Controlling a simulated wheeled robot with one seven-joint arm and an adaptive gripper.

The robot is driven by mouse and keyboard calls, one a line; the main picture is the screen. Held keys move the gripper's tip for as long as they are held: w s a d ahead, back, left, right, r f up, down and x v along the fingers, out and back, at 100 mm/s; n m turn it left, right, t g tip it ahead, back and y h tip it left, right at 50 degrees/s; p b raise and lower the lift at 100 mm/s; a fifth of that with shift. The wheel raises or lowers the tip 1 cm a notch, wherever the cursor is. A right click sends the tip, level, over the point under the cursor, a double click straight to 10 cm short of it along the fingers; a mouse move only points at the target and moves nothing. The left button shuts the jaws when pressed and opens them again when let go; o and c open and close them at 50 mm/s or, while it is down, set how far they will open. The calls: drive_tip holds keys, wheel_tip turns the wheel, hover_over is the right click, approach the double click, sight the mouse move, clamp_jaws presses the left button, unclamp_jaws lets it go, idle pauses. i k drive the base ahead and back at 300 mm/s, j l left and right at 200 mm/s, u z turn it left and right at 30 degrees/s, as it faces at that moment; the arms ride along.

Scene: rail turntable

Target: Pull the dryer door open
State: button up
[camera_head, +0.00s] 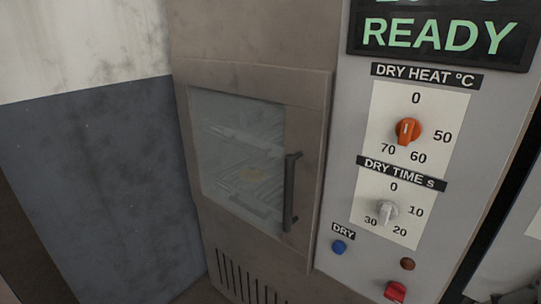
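The dryer door (311,160) is a brownish-grey panel with a glass window (225,135), and it looks shut. Wire racks and a small pale yellowish item show dimly through the glass. A dark vertical bar handle (290,192) is fixed on the door's right side, by the window's right edge. My gripper is not in view, and nothing touches the handle.
Right of the door is a control panel with a READY display (440,34), an orange heat knob (407,131), a grey time knob (387,212), a blue button (339,247) and a red switch (395,291). A wall (100,180) stands at left.

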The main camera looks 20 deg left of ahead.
sight(306, 94)
drive_tip(key=u, duration=0.95)
drive_tip(key=i+j+u, duration=0.4)
drive_tip(key=u, duration=0.15)
